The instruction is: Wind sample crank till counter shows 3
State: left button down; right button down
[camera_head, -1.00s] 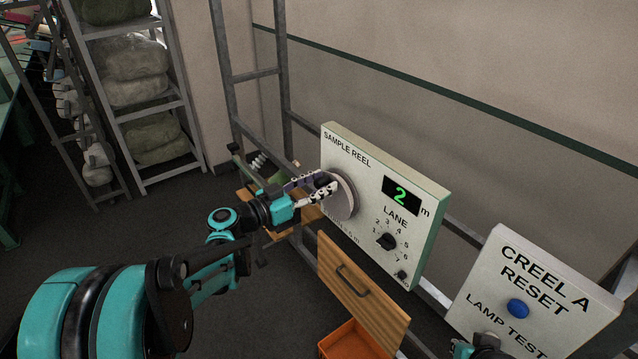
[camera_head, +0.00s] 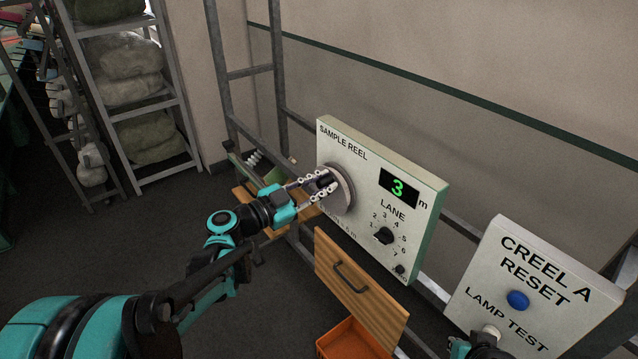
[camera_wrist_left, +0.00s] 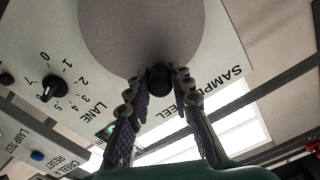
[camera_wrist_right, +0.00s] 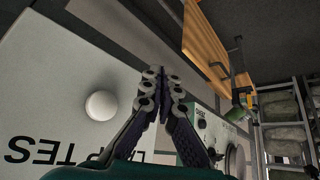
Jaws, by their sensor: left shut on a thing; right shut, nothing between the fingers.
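The sample reel panel (camera_head: 365,240) is a pale box with a green side, and its green counter (camera_head: 398,188) shows 3. The round grey crank disc (camera_head: 345,190) is on its left part. My left gripper (camera_head: 328,184) is at the disc, shut on the dark crank knob. In the left wrist view the black knob (camera_wrist_left: 159,80) sits between the fingertips, against the grey disc (camera_wrist_left: 150,35). My right gripper (camera_wrist_right: 160,80) is shut and empty, near the Creel A panel's white button (camera_wrist_right: 101,105); only part of it shows at the bottom of the head view.
A black lane dial (camera_head: 384,236) sits below the counter. The Creel A reset panel (camera_head: 480,265) with a blue button (camera_head: 517,300) stands at the right. A wooden drawer (camera_head: 350,285) and an orange bin (camera_head: 350,342) are below. Shelves with wrapped bundles (camera_head: 130,75) stand at the back left.

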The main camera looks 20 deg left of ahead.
pick_arm(q)
jog(key=c, duration=1.3)
grip_release()
jog(key=v, duration=1.2)
